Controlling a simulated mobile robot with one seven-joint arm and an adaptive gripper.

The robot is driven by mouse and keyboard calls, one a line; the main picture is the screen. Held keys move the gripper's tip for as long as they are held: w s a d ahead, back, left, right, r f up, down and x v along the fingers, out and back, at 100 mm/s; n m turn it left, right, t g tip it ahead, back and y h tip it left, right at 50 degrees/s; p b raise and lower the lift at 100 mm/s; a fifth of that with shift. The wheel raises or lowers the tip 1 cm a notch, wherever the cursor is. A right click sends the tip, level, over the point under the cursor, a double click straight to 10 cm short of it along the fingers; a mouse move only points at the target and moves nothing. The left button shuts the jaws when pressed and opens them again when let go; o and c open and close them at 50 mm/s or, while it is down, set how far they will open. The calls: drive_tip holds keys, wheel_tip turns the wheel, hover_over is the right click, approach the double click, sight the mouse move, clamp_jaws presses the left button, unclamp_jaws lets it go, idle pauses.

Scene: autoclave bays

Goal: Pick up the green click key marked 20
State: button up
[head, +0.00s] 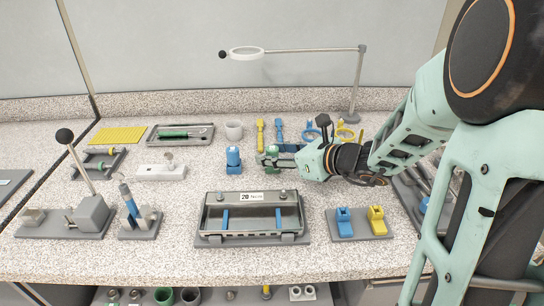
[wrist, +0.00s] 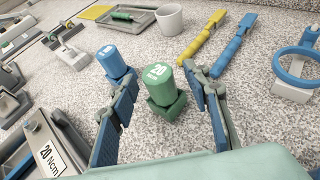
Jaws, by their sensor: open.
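The green click key (wrist: 160,86) stands upright on the speckled counter in the wrist view, with white digits on its cap that look like 20. My gripper (wrist: 160,72) is open, with one blue-padded finger on each side of the key and a gap showing on both sides. In the head view my gripper (head: 268,159) reaches in from the right, low over the counter, and the key is mostly hidden by it. A blue click key (wrist: 112,62) stands just left of the left finger; it also shows in the head view (head: 233,160).
A grey tray fixture labelled 20 Ncm (head: 252,213) lies in front. A white cup (head: 234,131) and yellow and blue tools (head: 279,132) lie behind. A stand with blue and yellow pieces (head: 359,224) is at front right. A lever press (head: 92,213) is at left.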

drive_tip(key=shift+w+a+f, duration=0.15)
drive_tip(key=shift+w+a, duration=0.15)
drive_tip(key=shift+c, duration=0.2)
clamp_jaws()
